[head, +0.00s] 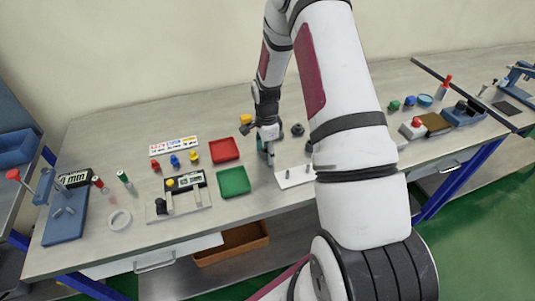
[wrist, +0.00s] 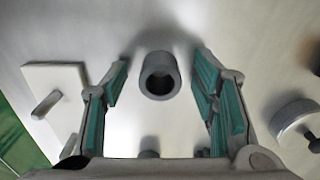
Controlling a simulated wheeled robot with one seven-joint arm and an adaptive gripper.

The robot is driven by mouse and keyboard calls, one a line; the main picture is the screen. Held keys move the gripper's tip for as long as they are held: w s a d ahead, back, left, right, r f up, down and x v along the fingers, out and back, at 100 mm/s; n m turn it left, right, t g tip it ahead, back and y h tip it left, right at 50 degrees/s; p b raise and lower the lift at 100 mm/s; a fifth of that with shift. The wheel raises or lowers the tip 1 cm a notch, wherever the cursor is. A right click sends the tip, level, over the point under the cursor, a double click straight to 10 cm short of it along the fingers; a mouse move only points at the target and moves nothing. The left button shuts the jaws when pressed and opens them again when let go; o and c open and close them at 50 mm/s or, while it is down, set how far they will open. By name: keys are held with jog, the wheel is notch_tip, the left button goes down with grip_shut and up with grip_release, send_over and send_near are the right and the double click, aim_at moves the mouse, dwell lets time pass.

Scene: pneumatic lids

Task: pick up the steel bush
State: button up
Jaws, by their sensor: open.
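The steel bush (wrist: 160,76) is a dark grey hollow cylinder on the pale worktop in the wrist view, with its round bore facing the camera. My gripper (wrist: 161,62) is open, with teal-padded fingers to the left and right of the bush. Gaps show on both sides, so neither finger appears to touch it. In the head view my gripper (head: 267,153) is low over the worktop, behind my arm links. I cannot make out the bush there.
A white plate with pins (wrist: 60,90) lies left of the fingers, and a round metal part (wrist: 294,118) lies to the right. In the head view, green (head: 233,182) and red (head: 224,150) trays stand left of my gripper. A yellow-topped part (head: 246,119) is just behind it.

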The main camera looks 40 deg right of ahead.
jog(key=shift+c, duration=0.3)
grip_shut()
jog(key=shift+r, duration=0.15)
